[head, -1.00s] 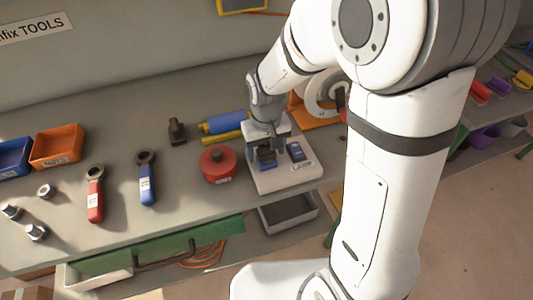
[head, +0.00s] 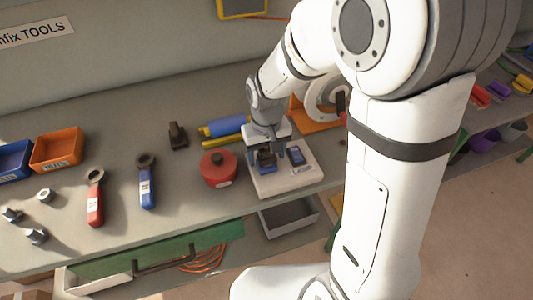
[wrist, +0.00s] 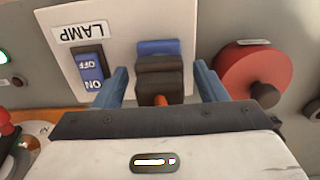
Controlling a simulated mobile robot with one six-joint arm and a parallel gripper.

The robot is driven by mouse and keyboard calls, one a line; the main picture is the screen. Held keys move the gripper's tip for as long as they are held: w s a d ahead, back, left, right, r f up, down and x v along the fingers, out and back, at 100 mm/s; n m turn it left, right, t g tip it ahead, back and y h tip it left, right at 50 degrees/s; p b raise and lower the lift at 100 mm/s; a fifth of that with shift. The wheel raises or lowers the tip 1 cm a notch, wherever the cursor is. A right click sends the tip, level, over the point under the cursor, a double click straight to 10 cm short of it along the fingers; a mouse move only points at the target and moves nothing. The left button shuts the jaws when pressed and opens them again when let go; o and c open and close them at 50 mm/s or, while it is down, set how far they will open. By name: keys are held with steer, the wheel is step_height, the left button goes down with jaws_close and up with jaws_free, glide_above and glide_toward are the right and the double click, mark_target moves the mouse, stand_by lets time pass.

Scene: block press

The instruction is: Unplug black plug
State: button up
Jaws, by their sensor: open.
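The black plug (wrist: 159,76) sits at a blue socket (wrist: 158,47) on a white panel (wrist: 120,20) labelled LAMP. An orange piece shows at the plug's near end. In the wrist view my gripper (wrist: 160,70) is open, with one blue finger on each side of the plug and a visible gap on both sides. In the head view the white panel (head: 305,178) lies on the bench, and my gripper (head: 267,142) is above the plug (head: 265,157), partly hiding it.
A blue ON/OFF switch (wrist: 90,68) is beside the plug. A dark block (head: 177,135), a blue cylinder (head: 225,126) and an orange-based device (head: 318,115) are behind. Wrenches lie farther left.

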steer(key=shift+c, duration=0.3)
steer(key=c, duration=1.2)
steer(key=shift+r, duration=0.1)
steer(key=shift+r, duration=0.1)
steer(key=shift+r+p, duration=2.2)
steer(key=shift+r, duration=0.65)
